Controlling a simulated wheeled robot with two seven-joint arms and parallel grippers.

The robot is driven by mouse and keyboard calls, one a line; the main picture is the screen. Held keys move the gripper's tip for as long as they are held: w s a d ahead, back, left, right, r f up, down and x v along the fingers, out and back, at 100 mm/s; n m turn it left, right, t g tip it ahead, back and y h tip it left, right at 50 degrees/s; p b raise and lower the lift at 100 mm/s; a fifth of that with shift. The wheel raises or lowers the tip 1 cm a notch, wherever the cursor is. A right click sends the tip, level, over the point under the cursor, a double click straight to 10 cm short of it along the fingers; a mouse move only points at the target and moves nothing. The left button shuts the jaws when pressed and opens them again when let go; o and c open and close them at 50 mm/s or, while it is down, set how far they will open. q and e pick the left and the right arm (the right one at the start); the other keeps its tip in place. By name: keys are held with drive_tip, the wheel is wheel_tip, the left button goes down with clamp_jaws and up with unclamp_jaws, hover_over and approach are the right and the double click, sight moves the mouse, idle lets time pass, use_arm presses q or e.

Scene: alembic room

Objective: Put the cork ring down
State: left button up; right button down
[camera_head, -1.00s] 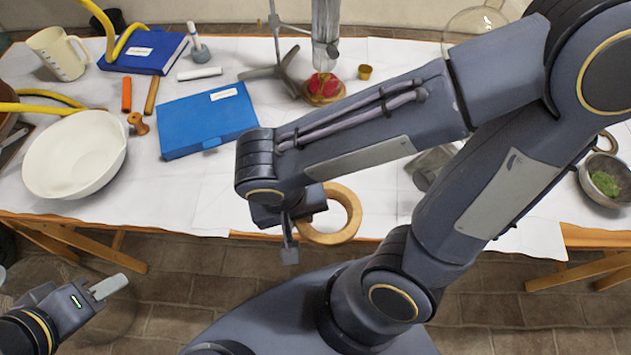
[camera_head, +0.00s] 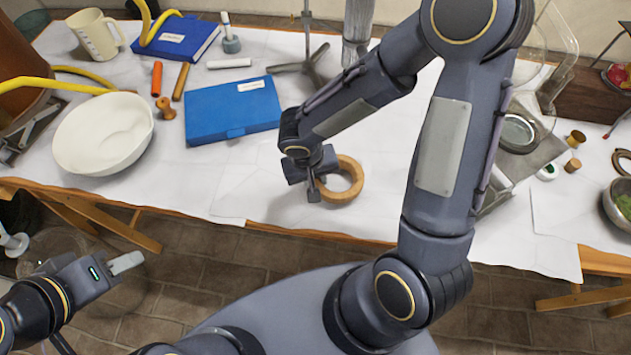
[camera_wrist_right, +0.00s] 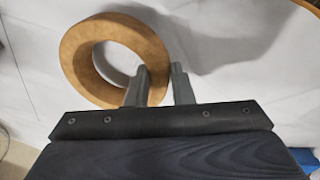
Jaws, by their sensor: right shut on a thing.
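The cork ring (camera_head: 343,195) is a thick tan ring, over the white-covered table near its front edge. My right gripper (camera_head: 314,188) is at the ring's left side in the head view. In the right wrist view, the right gripper (camera_wrist_right: 161,76) is shut on the wall of the cork ring (camera_wrist_right: 75,55), one finger inside the hole and one outside. Whether the ring touches the cloth or hangs just above it, I cannot tell. My left gripper (camera_head: 125,263) is away from the table at lower left, with nothing visible in it; its finger gap is unclear.
The white table cover (camera_head: 255,190) is bare around the ring. A blue case (camera_head: 232,108) lies behind to the left, and a white bowl (camera_head: 103,135) farther left. A metal stand (camera_head: 307,65) rises behind. Glassware (camera_head: 518,130) and small vessels are at the right.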

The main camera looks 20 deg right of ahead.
wheel_tip(320, 180, down, 2)
drive_tip(key=shift+f, duration=0.1)
drive_tip(key=shift+f+b, duration=0.15)
drive_tip(key=shift+b, duration=0.2)
drive_tip(key=c, duration=1.3)
unclamp_jaws()
drive_tip(key=shift+o, duration=0.2)
